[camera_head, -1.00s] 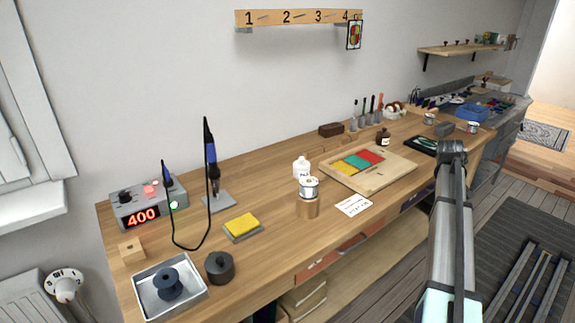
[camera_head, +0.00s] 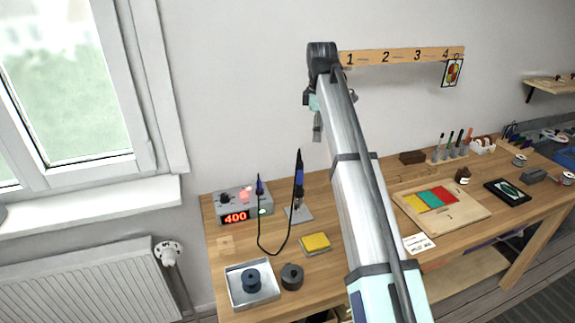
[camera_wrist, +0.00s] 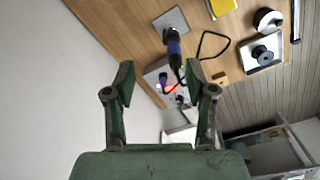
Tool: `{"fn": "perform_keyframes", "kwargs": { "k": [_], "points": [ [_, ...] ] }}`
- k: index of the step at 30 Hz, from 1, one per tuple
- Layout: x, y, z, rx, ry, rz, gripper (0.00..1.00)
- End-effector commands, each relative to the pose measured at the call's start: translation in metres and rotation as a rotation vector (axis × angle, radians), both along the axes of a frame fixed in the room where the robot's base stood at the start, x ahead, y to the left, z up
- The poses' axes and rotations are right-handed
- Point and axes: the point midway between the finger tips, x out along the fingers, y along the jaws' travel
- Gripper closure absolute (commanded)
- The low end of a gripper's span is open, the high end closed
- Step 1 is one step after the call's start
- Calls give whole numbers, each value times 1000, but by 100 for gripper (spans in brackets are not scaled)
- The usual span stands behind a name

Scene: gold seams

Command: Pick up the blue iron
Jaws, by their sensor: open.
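The blue iron (camera_head: 299,176) stands upright in its holder on a grey base plate, right of the soldering station (camera_head: 230,205) that reads 400. A black cable loops down between them. In the wrist view the blue iron (camera_wrist: 174,48) shows beyond my fingertips, slightly right of the middle. My gripper (camera_head: 318,130) hangs above the bench, higher in the picture than the iron and apart from it. Its two green fingers (camera_wrist: 160,75) are spread with nothing between them. A smaller blue-handled piece (camera_head: 260,186) stands at the station.
A yellow sponge (camera_head: 315,242), a dark round pot (camera_head: 292,276) and a metal tray (camera_head: 236,296) with a spool lie in front of the iron. The wall is close behind. A numbered rack (camera_head: 400,57) hangs at upper right.

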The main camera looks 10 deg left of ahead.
Motion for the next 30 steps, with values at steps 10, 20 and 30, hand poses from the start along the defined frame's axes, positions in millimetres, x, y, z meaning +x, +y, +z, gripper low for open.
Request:
{"fn": "perform_keyframes", "kwargs": {
  "k": [10, 20, 30],
  "points": [
    [-20, 42, 8, 8, 34, 108, 45],
    [-20, 42, -56, 8, 34, 105, 45],
    [-18, 42, -96, 9, 31, 104, 45]
  ]
}}
